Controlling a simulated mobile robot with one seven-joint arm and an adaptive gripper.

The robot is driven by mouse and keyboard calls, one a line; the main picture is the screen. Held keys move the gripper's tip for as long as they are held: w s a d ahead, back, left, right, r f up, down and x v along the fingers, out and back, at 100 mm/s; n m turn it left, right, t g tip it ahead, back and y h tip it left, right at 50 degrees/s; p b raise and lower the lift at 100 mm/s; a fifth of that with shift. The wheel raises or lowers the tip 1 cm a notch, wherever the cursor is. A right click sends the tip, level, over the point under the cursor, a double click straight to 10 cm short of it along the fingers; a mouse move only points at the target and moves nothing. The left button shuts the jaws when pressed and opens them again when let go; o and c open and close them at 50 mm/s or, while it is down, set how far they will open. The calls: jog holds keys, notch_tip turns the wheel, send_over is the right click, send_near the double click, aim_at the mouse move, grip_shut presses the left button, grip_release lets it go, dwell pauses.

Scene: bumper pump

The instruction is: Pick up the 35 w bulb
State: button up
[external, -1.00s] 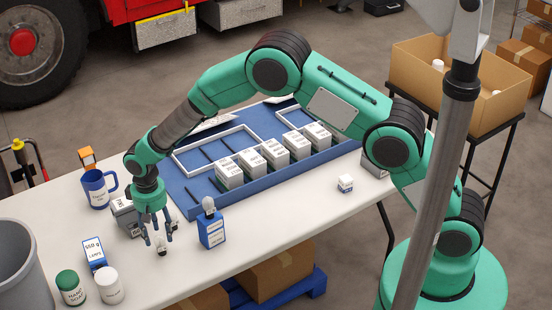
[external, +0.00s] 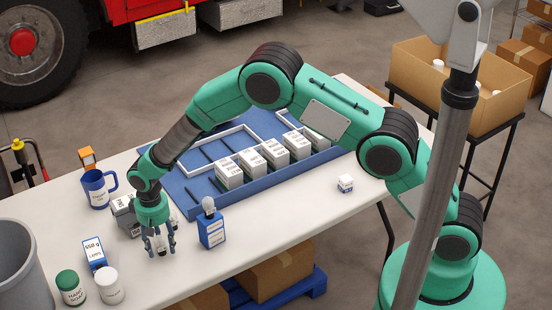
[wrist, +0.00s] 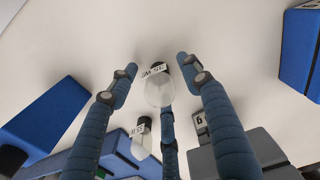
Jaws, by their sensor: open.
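My gripper (external: 160,248) is open and points down over the white table, left of the blue box with a bulb on top. In the wrist view its fingers (wrist: 160,85) stand spread around one clear bulb (wrist: 158,90) with a dark cap and a white label. The fingers look clear of this bulb. A second labelled bulb (wrist: 142,138) lies just beside the third finger, toward the tray. Both labels are upside down and too small to read surely. In the external view the fingers largely hide the bulbs.
The blue box (external: 211,233) with a bulb stands close to the right. A grey box (external: 124,213) and blue mug (external: 96,190) stand behind. The lamps box (external: 95,254) and two jars are at front left. A blue tray (external: 184,205) holds several white boxes.

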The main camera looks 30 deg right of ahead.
aim_at(160, 237)
jog(key=shift+c, duration=0.5)
jog(key=c, duration=1.1)
jog(key=shift+o, duration=0.2)
jog(key=shift+r, duration=0.1)
jog(key=shift+r, duration=0.45)
jog(key=r, duration=0.1)
jog(key=r+p, duration=0.1)
jog(key=shift+s+d+r, duration=0.15)
jog(key=shift+s+r, duration=0.1)
jog(key=shift+r, duration=0.05)
jog(key=s+d, duration=0.3)
jog(key=s, duration=0.1)
jog(key=s+d+p, duration=0.1)
jog(key=s+d, duration=0.2)
jog(key=s, duration=0.1)
jog(key=s+d+r+p, duration=0.1)
jog(key=s+d, duration=0.2)
jog(key=s, duration=0.1)
jog(key=shift+s+d+r, duration=0.1)
jog(key=shift+s, duration=0.15)
